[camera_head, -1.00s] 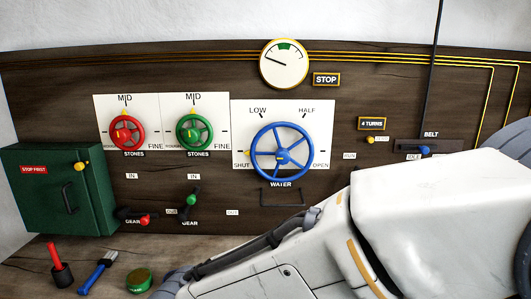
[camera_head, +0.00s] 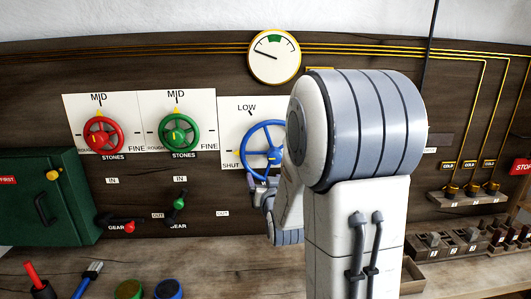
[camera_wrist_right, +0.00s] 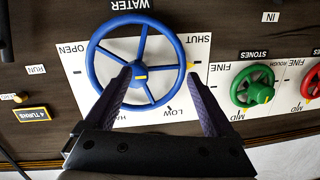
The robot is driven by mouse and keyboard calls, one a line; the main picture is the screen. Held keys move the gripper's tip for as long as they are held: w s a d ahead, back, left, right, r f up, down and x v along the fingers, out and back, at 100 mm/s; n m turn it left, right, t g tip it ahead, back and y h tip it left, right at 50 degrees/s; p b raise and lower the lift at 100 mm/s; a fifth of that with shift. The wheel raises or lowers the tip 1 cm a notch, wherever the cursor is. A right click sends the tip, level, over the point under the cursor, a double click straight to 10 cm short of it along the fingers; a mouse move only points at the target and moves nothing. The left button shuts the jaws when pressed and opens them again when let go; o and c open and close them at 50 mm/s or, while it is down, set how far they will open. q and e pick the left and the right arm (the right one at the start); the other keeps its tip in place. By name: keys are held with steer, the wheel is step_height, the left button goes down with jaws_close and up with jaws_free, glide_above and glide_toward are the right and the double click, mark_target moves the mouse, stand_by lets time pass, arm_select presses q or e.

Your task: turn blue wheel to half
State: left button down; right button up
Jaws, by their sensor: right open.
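The blue wheel (camera_head: 264,124) is on a white dial plate on the dark panel; my right arm hides its right part in the head view. In the right wrist view the blue wheel (camera_wrist_right: 141,52) appears upside down, with a yellow mark at its rim beside SHUT. My right gripper (camera_wrist_right: 160,80) is open, one finger over the inside of the wheel and the other just outside the rim. The rim passes between them; I cannot tell how deep they reach. The gripper (camera_head: 262,185) shows partly at the wheel's lower edge in the head view. My left gripper is not in view.
A green wheel (camera_head: 178,133) and red wheel (camera_head: 104,135) are left of the blue one. A green box (camera_head: 50,205) stands at far left. Brush (camera_head: 88,276) and pots lie on the bench below. Brass nozzles (camera_head: 472,187) and small trays are at right. A gauge (camera_head: 275,56) is above.

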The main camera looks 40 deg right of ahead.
mark_target(276, 158)
steer(key=shift+m+h, duration=0.5)
steer(key=shift+h, duration=0.4)
steer(key=w+d+p, duration=0.1)
steer(key=w+d, duration=0.1)
steer(key=w+d+r+p, duration=0.1)
steer(key=w+d, duration=0.1)
steer(key=d, duration=0.1)
steer(key=w+d+r+p, duration=0.1)
steer(key=w+d, duration=0.1)
steer(key=d, duration=0.1)
steer(key=shift+w+d+r, duration=0.1)
steer(key=shift+d+r, duration=0.05)
steer(key=shift+w+d+p, duration=0.35)
steer(key=shift+w+p, duration=0.05)
steer(key=shift+w, duration=0.25)
